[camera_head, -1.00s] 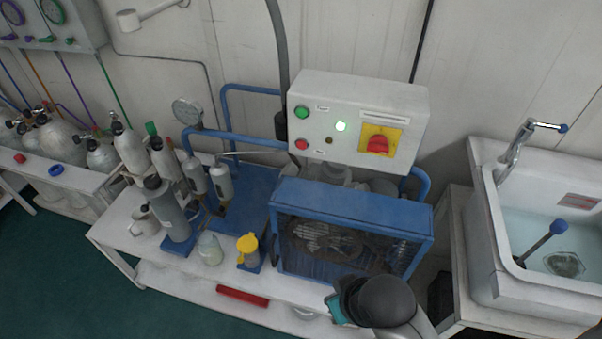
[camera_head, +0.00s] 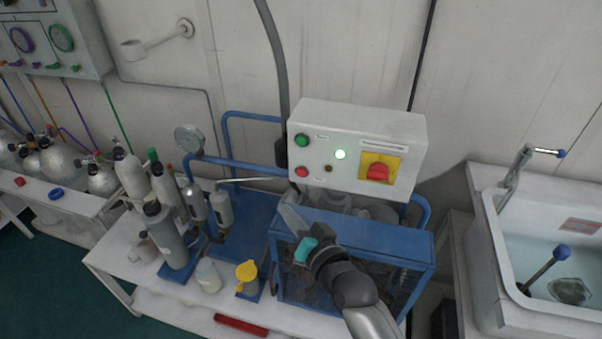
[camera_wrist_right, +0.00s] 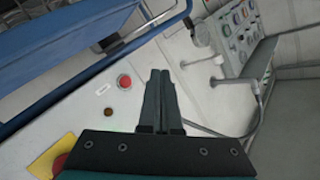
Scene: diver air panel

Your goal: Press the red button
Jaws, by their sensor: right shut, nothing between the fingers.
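The red button (camera_head: 302,172) is at the lower left of the white control box (camera_head: 345,120), below a green button (camera_head: 302,140). It also shows in the right wrist view (camera_wrist_right: 124,81), left of the fingers. My right gripper (camera_head: 287,203) is shut and empty, in front of and a little below the red button in the head view. Its fingertips (camera_wrist_right: 160,72) show together in the wrist view, apart from the button in the picture; the exact gap is hard to tell. My left gripper is not in view.
A green lamp (camera_head: 340,154) is lit on the box. A red rotary switch (camera_head: 377,172) sits on a yellow plate at its right. A blue-framed compressor guard (camera_head: 405,240) stands below my right arm. Grey bottles (camera_head: 170,235) stand left; a sink (camera_head: 490,235) is right.

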